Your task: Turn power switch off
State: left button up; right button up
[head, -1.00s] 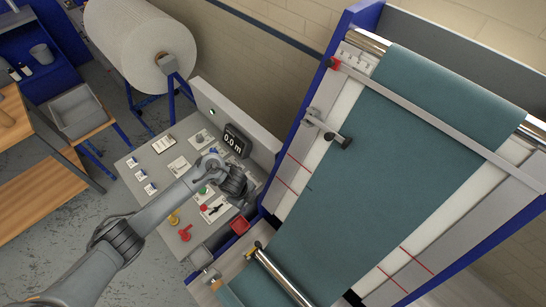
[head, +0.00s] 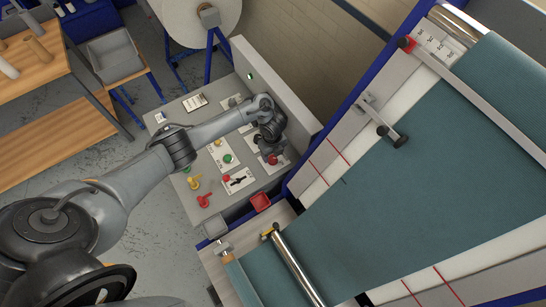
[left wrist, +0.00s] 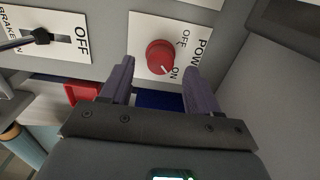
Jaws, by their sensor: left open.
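The power switch is a round red knob (left wrist: 160,57) on a white plate (left wrist: 190,27) printed POWER, OFF and ON. Its white pointer line is toward the ON side in the left wrist view. My left gripper (left wrist: 158,73) is open, with one finger on each side of the knob's lower part; I cannot tell whether they touch it. In the head view the red knob (head: 272,159) shows beside my left gripper (head: 268,148), which hides part of the panel. My right gripper is not in view.
A brake lever plate (left wrist: 45,35) lies left of the knob plate. The grey panel (head: 180,105) also carries green, yellow and red controls. Teal fabric (head: 420,150) runs on the machine at right.

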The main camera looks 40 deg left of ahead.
aim_at(273, 159)
pick_arm(q)
jog(key=shift+f, duration=1.45)
jog(key=shift+c, duration=0.3)
jog(key=c, duration=1)
